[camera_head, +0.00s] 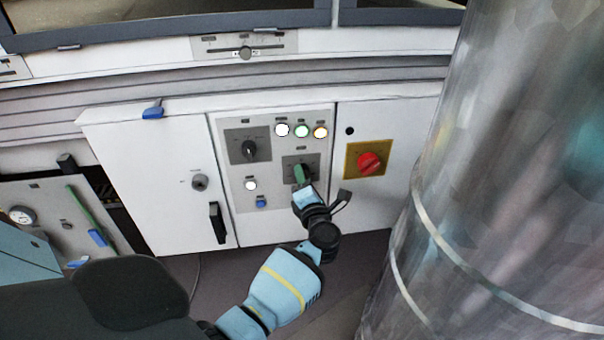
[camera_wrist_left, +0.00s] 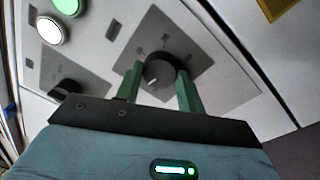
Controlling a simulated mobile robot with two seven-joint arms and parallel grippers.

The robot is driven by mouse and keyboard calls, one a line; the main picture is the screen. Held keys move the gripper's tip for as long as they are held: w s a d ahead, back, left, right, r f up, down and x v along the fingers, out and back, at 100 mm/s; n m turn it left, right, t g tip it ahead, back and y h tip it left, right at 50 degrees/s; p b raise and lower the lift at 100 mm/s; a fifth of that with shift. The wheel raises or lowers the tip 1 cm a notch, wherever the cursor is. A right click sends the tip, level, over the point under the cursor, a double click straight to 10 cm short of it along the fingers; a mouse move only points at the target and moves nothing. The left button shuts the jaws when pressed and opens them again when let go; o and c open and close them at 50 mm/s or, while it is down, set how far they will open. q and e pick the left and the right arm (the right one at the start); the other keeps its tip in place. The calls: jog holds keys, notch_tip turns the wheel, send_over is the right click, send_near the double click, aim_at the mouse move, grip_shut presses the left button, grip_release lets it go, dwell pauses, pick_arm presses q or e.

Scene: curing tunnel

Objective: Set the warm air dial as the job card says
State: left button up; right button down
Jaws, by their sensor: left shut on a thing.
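My left gripper (camera_head: 302,175) reaches the lower right dial plate on the white control panel. In the left wrist view its two green fingers (camera_wrist_left: 160,78) are shut on a dark round dial knob (camera_wrist_left: 158,72), one finger on each side. The knob has a pale mark on its face and sits on a grey dial plate (camera_wrist_left: 205,52). A second dial with a dark knob (camera_head: 250,149) is up and to the left on the panel. The dial labels are too small to read, and I cannot make out a job card. My right gripper is not in view.
Lit lamps (camera_head: 302,130) stand in a row above the gripped dial. A red rotary switch (camera_head: 369,163) on a yellow plate is to its right. A large metal cylinder (camera_head: 490,180) fills the right side. A black door handle (camera_head: 217,222) sticks out at the left.

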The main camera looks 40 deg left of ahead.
pick_arm(q)
jog(key=shift+m+p, duration=1.05)
jog(key=shift+m, duration=1.05)
jog(key=shift+c, duration=0.2)
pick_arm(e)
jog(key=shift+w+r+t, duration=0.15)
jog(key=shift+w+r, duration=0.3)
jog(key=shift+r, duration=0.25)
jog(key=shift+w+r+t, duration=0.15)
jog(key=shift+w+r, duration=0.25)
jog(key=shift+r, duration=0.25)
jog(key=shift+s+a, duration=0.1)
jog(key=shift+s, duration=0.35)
pick_arm(q)
jog(key=o, duration=1)
jog(key=shift+s+d, duration=0.1)
jog(key=p+v, duration=0.1)
jog(key=v, duration=0.6)
jog(key=shift+s+d, duration=0.15)
jog(key=shift+s, duration=0.1)
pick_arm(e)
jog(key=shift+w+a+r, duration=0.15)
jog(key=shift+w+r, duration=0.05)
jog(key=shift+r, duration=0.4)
